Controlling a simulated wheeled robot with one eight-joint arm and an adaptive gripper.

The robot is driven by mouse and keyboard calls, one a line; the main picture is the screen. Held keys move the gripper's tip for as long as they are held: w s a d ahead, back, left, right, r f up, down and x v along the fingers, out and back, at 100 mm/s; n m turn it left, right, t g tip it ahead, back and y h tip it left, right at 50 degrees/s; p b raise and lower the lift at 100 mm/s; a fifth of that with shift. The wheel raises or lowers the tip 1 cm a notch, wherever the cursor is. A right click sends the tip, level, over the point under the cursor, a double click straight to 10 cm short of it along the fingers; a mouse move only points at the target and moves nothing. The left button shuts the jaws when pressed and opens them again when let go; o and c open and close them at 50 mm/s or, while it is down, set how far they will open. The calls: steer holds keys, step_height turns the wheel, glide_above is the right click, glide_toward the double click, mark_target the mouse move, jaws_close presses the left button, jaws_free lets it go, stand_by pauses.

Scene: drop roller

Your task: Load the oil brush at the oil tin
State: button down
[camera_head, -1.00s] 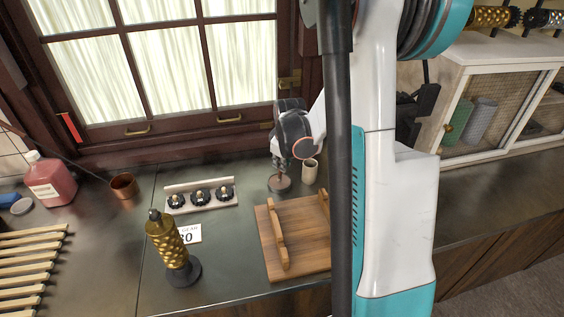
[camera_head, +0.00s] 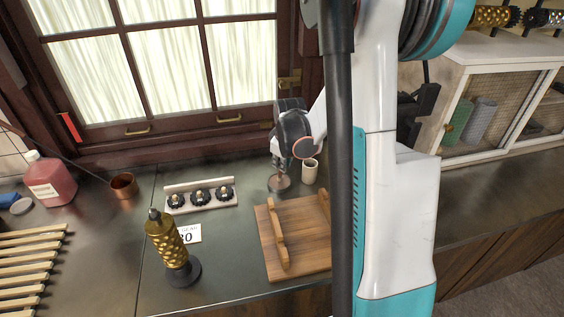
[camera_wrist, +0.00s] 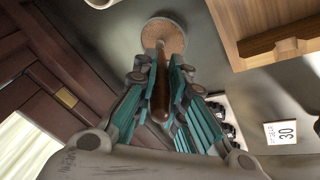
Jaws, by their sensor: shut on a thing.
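The oil tin (camera_head: 278,184) is a low round tin on the dark bench; its tan top (camera_wrist: 163,38) shows at the top of the wrist view. My gripper (camera_head: 280,166) is above it, pointing down. In the wrist view my gripper (camera_wrist: 161,68) is shut on the brown handle of the oil brush (camera_wrist: 160,100). The brush's far end reaches toward the middle of the tin's top. Its bristles are hidden, so I cannot tell whether they touch the oil.
A beige cup (camera_head: 310,171) stands close to the right of the tin. A wooden cradle board (camera_head: 296,262) is in front. A knob rack (camera_head: 201,207), a gold roller on a stand (camera_head: 170,245) and a number card (camera_head: 188,234) stand to the left. The window is behind.

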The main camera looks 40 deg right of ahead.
steer(key=shift+r+p, duration=2.3)
steer(key=shift+r, duration=1.2)
